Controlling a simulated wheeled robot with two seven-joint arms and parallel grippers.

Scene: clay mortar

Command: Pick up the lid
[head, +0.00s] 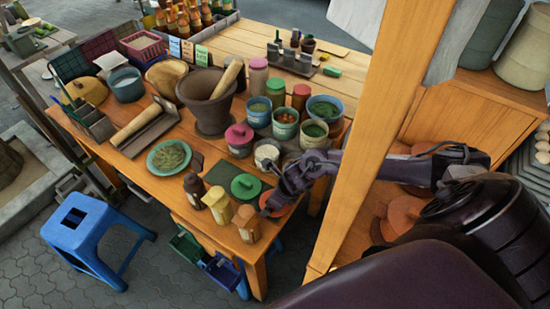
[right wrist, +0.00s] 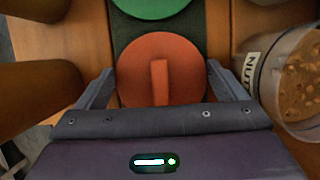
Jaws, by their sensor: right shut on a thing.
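The orange-red lid (right wrist: 140,75), a round disc with a raised bar handle, is in the middle of the right wrist view. My right gripper (right wrist: 160,85) is shut on it, with one finger at each side. In the head view the lid (head: 280,209) shows partly beneath my right gripper (head: 276,198), near the table's front right edge. I cannot tell whether the lid touches the surface below. A green lid (head: 246,187) lies on a dark mat just beyond; it also shows at the top of the right wrist view (right wrist: 150,6). My left gripper is not in view.
A labelled nut jar (right wrist: 285,85) stands close right of the gripper in the right wrist view. Small bottles (head: 219,204) stand left of it in the head view. A wooden post (head: 375,120) rises beside my right arm. A mortar (head: 212,95) stands farther back.

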